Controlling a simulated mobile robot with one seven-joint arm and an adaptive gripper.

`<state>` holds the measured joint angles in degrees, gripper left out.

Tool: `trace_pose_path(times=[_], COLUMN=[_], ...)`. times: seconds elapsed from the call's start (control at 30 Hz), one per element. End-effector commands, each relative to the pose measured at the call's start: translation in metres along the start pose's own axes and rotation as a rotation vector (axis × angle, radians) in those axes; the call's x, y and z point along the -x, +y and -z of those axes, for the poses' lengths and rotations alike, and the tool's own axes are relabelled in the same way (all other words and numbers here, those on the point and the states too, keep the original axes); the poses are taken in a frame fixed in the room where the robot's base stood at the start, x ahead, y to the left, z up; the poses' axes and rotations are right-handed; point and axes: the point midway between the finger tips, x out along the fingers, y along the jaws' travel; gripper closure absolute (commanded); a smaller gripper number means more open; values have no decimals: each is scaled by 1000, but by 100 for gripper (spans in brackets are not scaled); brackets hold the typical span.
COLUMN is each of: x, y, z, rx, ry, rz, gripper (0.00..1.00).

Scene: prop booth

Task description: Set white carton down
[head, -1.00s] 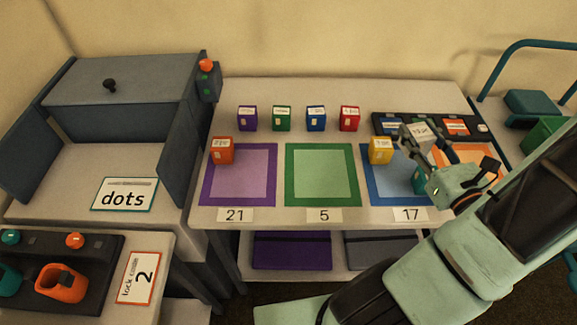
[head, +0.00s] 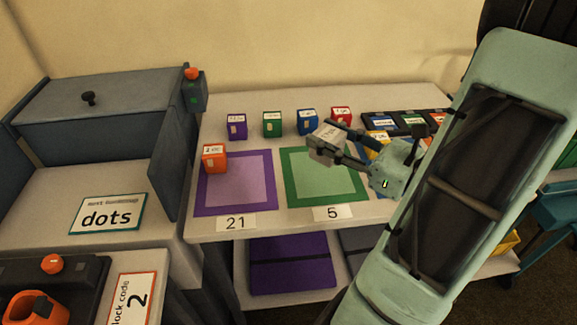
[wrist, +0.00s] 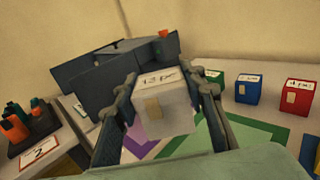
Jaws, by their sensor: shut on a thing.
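The white carton (head: 324,150) has handwriting on its top and a tan patch on its side. My gripper (head: 338,147) is shut on it and holds it in the air over the back of the green-bordered square (head: 296,196). In the wrist view the carton (wrist: 165,110) sits between both fingers, slightly tilted. The purple-bordered square (head: 207,208), labelled 21, lies to the left with an orange carton (head: 214,159) on its back left corner. The green square is labelled 5. My arm hides most of the area to the right.
Purple (head: 237,126), green (head: 272,124), blue (head: 307,122) and red (head: 341,115) cartons stand in a row behind the squares. A dark tray (head: 381,121) is at the back right. A grey box with an open front (head: 110,100) stands left.

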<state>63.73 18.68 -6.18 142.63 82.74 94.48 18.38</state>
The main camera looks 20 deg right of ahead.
Motion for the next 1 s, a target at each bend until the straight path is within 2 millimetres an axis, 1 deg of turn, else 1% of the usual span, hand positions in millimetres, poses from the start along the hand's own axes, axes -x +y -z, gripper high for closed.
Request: trace_pose_path(times=[0.07,0.17,0.47,0.5,0.6,0.7,0.9,1.0], x=[-5,-19,-83,-88,-100,-109,-116,-122], y=[-1,-8,-46,-49,-57,-62,-67,-70], z=[3,12,45,56,73,84,93,103], rx=[1,-2,-1,-4,-3,-2,0,-1], ry=[-1,-1,-2,-1,-1,-1,-1,-1], rz=[-7,-10,-10,-8,-7,-7,-5,-6], gripper=[88,88,88,88,88,88,88,88])
